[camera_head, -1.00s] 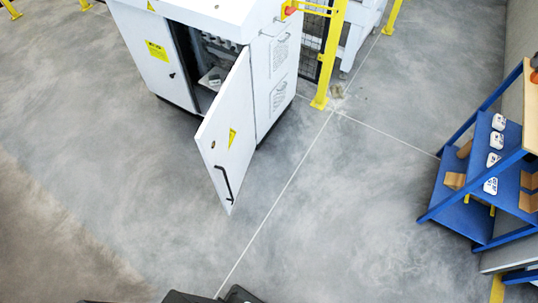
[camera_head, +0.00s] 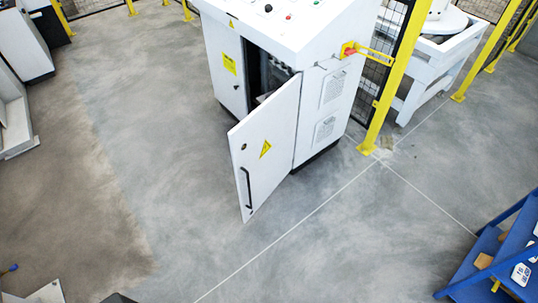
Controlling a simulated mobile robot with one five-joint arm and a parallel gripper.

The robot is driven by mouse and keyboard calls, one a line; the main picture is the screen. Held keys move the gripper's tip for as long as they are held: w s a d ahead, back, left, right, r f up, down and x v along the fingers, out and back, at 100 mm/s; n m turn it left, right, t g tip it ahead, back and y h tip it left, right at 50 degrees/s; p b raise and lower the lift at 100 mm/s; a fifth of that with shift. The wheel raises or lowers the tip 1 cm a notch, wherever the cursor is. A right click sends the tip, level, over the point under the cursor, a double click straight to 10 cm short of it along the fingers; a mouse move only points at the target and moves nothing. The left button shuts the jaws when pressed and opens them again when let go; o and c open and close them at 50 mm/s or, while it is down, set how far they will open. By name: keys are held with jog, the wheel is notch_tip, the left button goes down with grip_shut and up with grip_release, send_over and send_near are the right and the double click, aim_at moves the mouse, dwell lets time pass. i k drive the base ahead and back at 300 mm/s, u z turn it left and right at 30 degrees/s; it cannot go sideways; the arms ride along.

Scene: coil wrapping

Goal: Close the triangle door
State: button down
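A white door (camera_head: 268,150) with a yellow warning triangle (camera_head: 265,149) and a black bar handle (camera_head: 247,188) hangs on the white control cabinet (camera_head: 321,92). The door stands open, swung out over the floor, and the dark cabinet interior (camera_head: 256,72) shows behind it. Another front panel (camera_head: 227,62) with a yellow label sits flush to the left of the opening. My gripper is not in view.
The floor (camera_head: 190,190) in front of the door is clear. A yellow post (camera_head: 391,80) with mesh fencing stands right of the cabinet. A blue shelf unit (camera_head: 500,250) is at the lower right. Pale equipment (camera_head: 22,45) stands at the left.

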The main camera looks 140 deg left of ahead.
aim_at(267, 133)
jog(key=u, duration=4.55)
jog(key=i, duration=1)
jog(key=k, duration=0.5)
jog(key=u, duration=1.8)
jog(key=k, duration=0.9)
jog(key=z, duration=0.05)
